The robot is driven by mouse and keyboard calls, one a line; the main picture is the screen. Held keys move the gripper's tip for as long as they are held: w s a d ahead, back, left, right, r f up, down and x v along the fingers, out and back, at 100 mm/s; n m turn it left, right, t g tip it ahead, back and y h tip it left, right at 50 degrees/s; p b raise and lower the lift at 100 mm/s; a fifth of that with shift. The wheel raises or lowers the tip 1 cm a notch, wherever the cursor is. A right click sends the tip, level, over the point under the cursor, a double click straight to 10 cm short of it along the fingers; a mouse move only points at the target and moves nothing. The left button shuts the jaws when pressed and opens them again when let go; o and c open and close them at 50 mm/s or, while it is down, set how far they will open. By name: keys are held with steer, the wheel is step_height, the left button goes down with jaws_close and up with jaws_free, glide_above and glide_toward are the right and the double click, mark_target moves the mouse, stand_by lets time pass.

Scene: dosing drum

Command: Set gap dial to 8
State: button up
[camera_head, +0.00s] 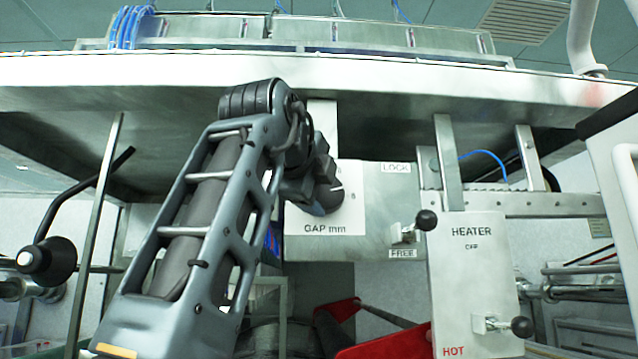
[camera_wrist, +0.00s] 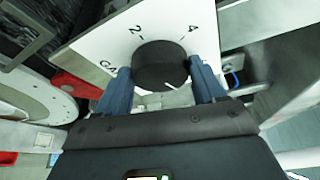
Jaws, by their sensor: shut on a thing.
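The gap dial is a round black knob (camera_wrist: 160,64) on a white plate (camera_head: 325,226) marked "GAP mm" in the head view. My gripper (camera_wrist: 161,72) has its two blue fingers on either side of the knob and is shut on it. In the wrist view the numbers 2 and 4 show on the plate beyond the knob. In the head view my arm and gripper (camera_head: 325,192) cover the knob and most of the scale. I cannot tell which number the dial points to.
Right of the dial, a black-balled lever (camera_head: 426,220) sits between the "LOCK" and "FREE" labels, nearer "FREE". Further right is a heater panel (camera_head: 478,290) with another black-balled lever (camera_head: 521,327). A black-knobbed handle (camera_head: 50,262) stands at left. Red parts (camera_head: 385,345) lie below.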

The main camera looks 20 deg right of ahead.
steer(key=shift+d+r+m+y+p, duration=0.1)
steer(key=shift+m+y+p, duration=0.4)
steer(key=shift+m, duration=0.6)
steer(key=shift+g, duration=0.3)
steer(key=o, duration=1)
steer(key=shift+s, duration=0.1)
